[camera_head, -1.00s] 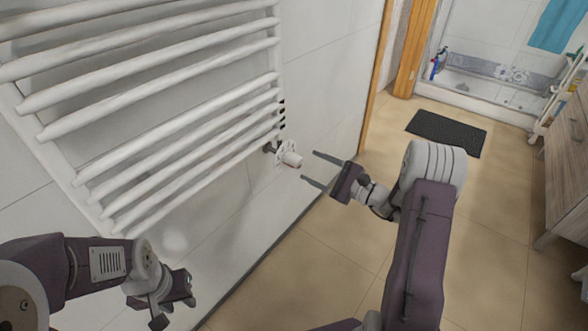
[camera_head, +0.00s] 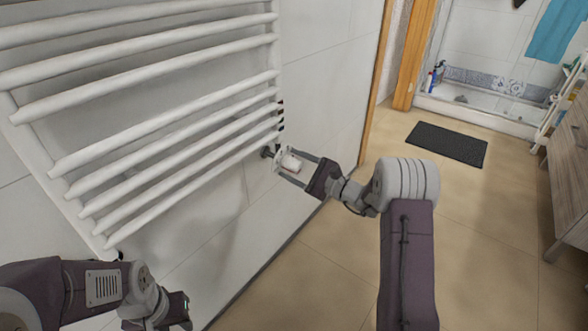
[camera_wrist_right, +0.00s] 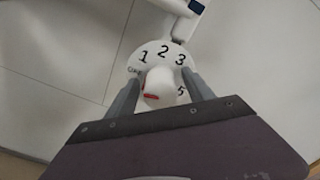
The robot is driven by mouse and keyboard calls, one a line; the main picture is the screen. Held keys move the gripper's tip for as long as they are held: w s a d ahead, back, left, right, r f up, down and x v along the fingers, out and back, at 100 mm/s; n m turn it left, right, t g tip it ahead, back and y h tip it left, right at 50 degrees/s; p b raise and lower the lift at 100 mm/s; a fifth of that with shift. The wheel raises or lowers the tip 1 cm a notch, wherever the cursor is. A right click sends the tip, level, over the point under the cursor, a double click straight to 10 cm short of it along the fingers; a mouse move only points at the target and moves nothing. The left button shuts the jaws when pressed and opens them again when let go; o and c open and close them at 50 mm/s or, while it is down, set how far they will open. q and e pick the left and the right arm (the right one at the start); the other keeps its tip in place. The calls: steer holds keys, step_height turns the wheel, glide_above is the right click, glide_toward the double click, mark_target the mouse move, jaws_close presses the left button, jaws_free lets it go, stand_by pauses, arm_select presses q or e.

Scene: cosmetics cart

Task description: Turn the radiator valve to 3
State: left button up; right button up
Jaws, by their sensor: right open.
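The white radiator valve (camera_head: 291,163) sticks out at the lower right corner of the white towel radiator (camera_head: 150,97). In the right wrist view its dial (camera_wrist_right: 163,57) shows 1, 2, 3 and 5, and the white knob (camera_wrist_right: 160,80) has a red mark (camera_wrist_right: 152,96) on its near, lower-left side. Other markings are partly hidden by the fingers. My right gripper (camera_head: 286,162) is open, its fingers on either side of the knob; I cannot tell whether they touch it. My left gripper (camera_head: 168,318) is at the bottom edge, partly cut off, away from the valve.
The tiled wall (camera_head: 325,75) lies close behind the valve. A wooden door frame (camera_head: 378,85) stands to the right. A dark mat (camera_head: 447,143) lies on the beige floor, and a wooden cabinet (camera_head: 571,165) stands at the far right. The floor between is clear.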

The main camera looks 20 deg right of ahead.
jaws_close()
steer(key=shift+r+m+p, duration=0.25)
steer(key=shift+m+p, duration=0.55)
steer(key=shift+p, duration=0.25)
steer(key=m+p, duration=0.8)
steer(key=shift+d, duration=0.1)
steer(key=m+p, duration=0.3)
steer(key=shift+w, duration=0.1)
steer(key=m+p, duration=0.2)
steer(key=m, duration=0.2)
steer(key=shift+d+f, duration=0.1)
steer(key=shift+f, duration=0.05)
steer(key=m+p, duration=0.1)
steer(key=m, duration=0.2)
steer(key=shift+f+m+p, duration=0.1)
steer(key=shift+m+p, duration=0.2)
steer(key=shift+p, duration=0.1)
steer(key=shift+f+m+p, duration=0.1)
steer(key=shift+m+p, duration=0.4)
steer(key=shift+m, duration=1.2)
